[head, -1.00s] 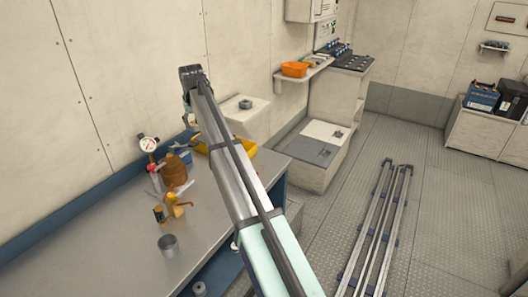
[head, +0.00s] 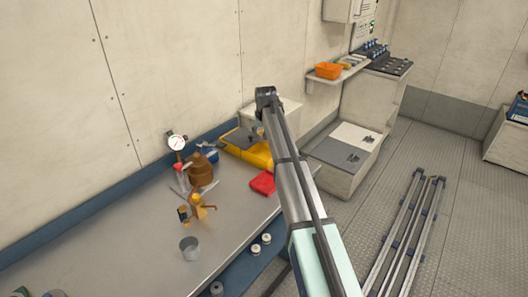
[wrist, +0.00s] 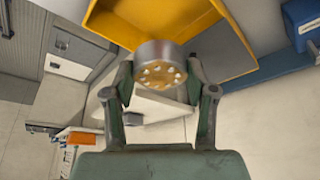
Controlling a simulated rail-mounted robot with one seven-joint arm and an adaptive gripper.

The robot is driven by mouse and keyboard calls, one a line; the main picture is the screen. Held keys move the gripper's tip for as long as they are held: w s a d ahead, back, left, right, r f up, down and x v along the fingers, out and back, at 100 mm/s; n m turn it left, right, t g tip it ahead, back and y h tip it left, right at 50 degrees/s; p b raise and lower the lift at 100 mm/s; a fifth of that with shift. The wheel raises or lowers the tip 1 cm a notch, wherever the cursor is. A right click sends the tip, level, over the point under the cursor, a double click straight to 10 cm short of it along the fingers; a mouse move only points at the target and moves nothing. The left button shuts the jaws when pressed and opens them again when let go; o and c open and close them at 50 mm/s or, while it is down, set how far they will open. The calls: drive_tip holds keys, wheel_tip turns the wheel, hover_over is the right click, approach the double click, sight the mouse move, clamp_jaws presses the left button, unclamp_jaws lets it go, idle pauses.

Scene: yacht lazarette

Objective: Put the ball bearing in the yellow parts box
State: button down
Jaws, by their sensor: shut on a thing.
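The ball bearing, a silver ring with a brass-coloured cage (wrist: 160,54), is between the two fingers of my gripper (wrist: 160,76) in the wrist view. My gripper is shut on it. The yellow parts box (wrist: 221,50) shows close beyond the bearing in the wrist view, with its open inside and rim visible. In the head view the yellow parts box (head: 257,155) stands at the far end of the workbench, partly behind my arm. The bearing and fingertips cannot be made out clearly there.
A red cloth (head: 263,183) lies beside the box. On the grey bench (head: 120,240) stand a dial gauge (head: 177,143), a brown pot (head: 198,170), a brass-coloured part (head: 197,205) and a metal cup (head: 190,248). An orange bin (head: 328,70) sits on a wall shelf. The bench's left part is mostly clear.

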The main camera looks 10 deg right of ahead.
sight(263, 157)
wheel_tip(263, 157, down, 10)
drive_tip(key=shift+f+p, duration=0.15)
drive_tip(key=shift+p, duration=0.9)
drive_tip(key=shift+f, duration=0.1)
drive_tip(key=shift+c, duration=1.8)
unclamp_jaws()
drive_tip(key=b+v, duration=0.2)
drive_tip(key=v, duration=1)
drive_tip(key=shift+b, duration=0.35)
